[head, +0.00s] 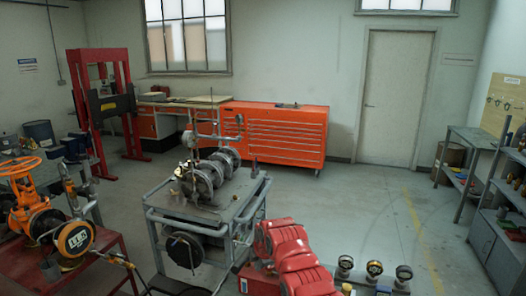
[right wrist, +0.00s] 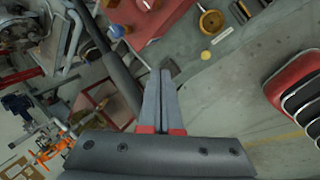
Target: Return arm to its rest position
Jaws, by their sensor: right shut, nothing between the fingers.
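My right gripper (right wrist: 160,75) shows in the right wrist view with its two grey fingers pressed together and nothing between them. It hangs over the floor, apart from the things around it. I cannot make it out clearly in the head view. My left gripper is in neither view. An orange gate valve (head: 72,238) with an orange handwheel (head: 20,168) stands on a red table (head: 95,262) at the left of the head view. A metal valve assembly (head: 205,172) sits on a grey cart (head: 240,210) in the middle.
Red ribbed objects (head: 290,262) lie at the bottom centre, with several gauges (head: 374,268) beside them. An orange tool chest (head: 272,133) and a red press frame (head: 98,110) stand at the back. Grey shelves (head: 505,205) line the right. The floor (head: 370,205) between is clear.

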